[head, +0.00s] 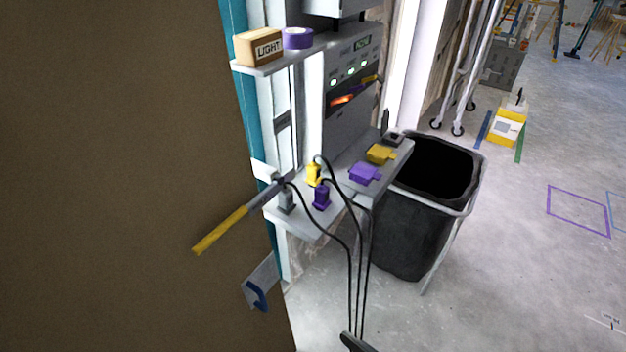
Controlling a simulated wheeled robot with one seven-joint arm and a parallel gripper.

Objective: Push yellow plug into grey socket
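The yellow plug (313,174) stands upright on a light grey shelf, with a black cable running from it. A purple plug (321,198) stands just in front of it and a grey plug (286,201) to its left. The grey socket (394,139) is small in the picture, at the far right end of the shelf, behind a yellow socket (381,154) and a purple socket (364,174). The yellow plug is apart from the grey socket. My gripper is not in view.
A large brown panel (110,180) fills the left side. A yellow-ended bar (220,232) sticks out before the shelf. A black bin (410,225) stands right of the shelf. Black cables hang down in front. An upper shelf holds a LIGHT box (259,47) and purple tape (297,39).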

